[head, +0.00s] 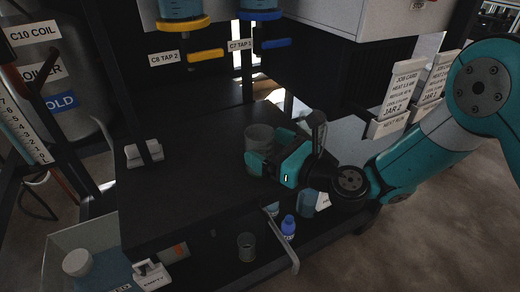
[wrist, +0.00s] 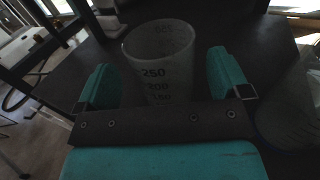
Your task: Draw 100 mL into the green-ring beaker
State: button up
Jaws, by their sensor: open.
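A clear graduated beaker (head: 259,138) stands upright on the dark bench top, and it also shows in the wrist view (wrist: 158,60) with marks such as 250 and 200. It looks empty; I see no green ring on the part that shows. My gripper (head: 270,160) is open, with one teal finger on each side of this beaker. In the wrist view the fingers (wrist: 165,80) stand apart from its wall. The gripper body hides the beaker's lower part. Above the bench are a yellow tap handle (head: 205,55) labelled C8 TAP 2 and a blue one (head: 276,43) labelled C7 TAP 1.
A smaller glass (head: 246,247), a blue bottle (head: 288,226) and a bluish vessel (head: 308,203) stand on the lower front shelf. A white block (head: 145,152) sits at the bench's left. Job cards (head: 404,85) stand at right. The bench middle is clear.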

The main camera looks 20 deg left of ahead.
aim_at(250, 137)
jog(key=x, duration=0.3)
jog(key=shift+w+a, duration=0.15)
jog(key=shift+c, duration=0.4)
jog(key=c, duration=0.9)
